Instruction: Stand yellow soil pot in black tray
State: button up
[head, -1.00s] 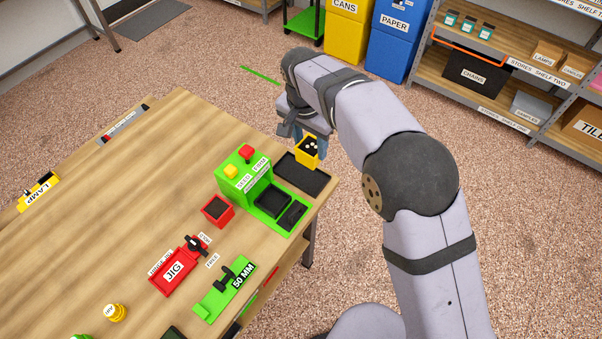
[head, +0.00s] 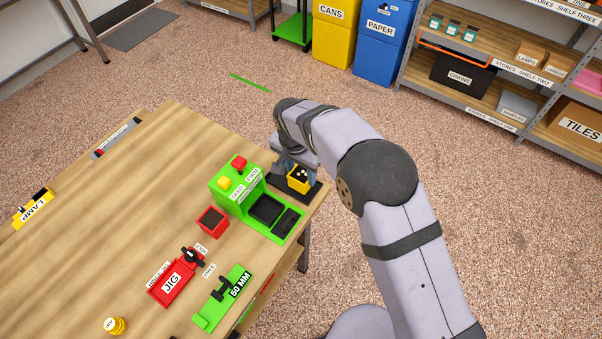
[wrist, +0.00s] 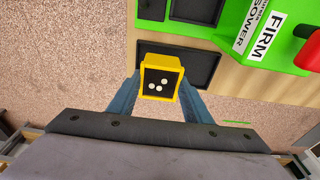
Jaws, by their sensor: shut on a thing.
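The yellow soil pot (head: 299,184) is upright, filled with dark soil with several white seeds on top. My gripper (head: 292,168) is shut on it, with a blue-grey finger on each side. In the wrist view the pot (wrist: 160,64) sits between the fingers of my gripper (wrist: 160,84). The black tray (head: 316,188) lies flat at the table's far right corner. In the wrist view the pot overlaps the left part of the tray (wrist: 203,66). The pot and gripper hide part of the tray. I cannot tell whether the pot's base touches it.
The green seed sower (head: 228,190) with yellow and red buttons stands close beside the tray. A red soil pot (head: 212,221), a red jig (head: 175,283) and a green 50 mm gauge (head: 222,297) are on the table (head: 110,220). The table edge runs close past the tray.

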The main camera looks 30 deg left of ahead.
aim_at(298, 179)
jog(key=shift+f, duration=0.9)
jog(key=shift+f, duration=0.1)
jog(key=shift+f, duration=0.15)
jog(key=o, duration=1.3)
jog(key=shift+c, duration=0.2)
notch_tip(298, 179, up, 12)
jog(key=s+b, duration=0.2)
jog(key=shift+r+b, duration=0.2)
jog(key=shift+b, duration=0.1)
jog(key=shift+w, duration=0.1)
